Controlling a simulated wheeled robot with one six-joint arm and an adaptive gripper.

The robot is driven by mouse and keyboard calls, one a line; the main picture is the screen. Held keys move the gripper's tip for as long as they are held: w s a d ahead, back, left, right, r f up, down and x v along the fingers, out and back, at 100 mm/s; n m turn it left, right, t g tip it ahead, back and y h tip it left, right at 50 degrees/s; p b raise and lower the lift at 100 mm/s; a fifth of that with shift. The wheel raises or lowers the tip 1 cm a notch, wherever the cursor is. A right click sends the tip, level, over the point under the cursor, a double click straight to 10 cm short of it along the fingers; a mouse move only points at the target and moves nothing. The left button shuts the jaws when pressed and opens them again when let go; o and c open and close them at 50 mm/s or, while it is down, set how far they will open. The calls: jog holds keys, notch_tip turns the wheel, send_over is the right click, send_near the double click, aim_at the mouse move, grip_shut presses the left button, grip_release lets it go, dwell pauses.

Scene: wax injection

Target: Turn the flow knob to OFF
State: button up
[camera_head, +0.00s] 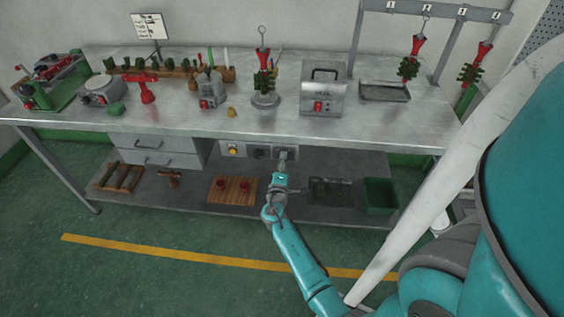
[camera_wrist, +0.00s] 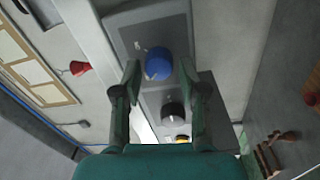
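A grey control panel (camera_head: 243,151) hangs under the front edge of the bench, and the wrist view shows it close (camera_wrist: 130,30). It has a blue knob (camera_wrist: 158,63), a dark knob (camera_wrist: 173,113) and a yellow button (camera_wrist: 182,138) in a row. The labels are too small to read, so I cannot tell which knob is the flow knob. My gripper (camera_wrist: 160,72) is open, with one finger on each side of the blue knob in the picture. I see no clear contact with it. In the head view my gripper (camera_head: 281,163) covers the panel's right end and hides the blue knob.
The bench top (camera_head: 180,122) above holds a grey machine (camera_head: 324,92), a stand with a red and green piece (camera_head: 264,85) and other tools. On the lower shelf are a wooden board (camera_head: 232,190) and a green bin (camera_head: 380,194). The floor in front is clear.

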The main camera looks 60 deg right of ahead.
dwell(0.3)
jog(key=v, duration=1.2)
jog(key=shift+r, duration=0.1)
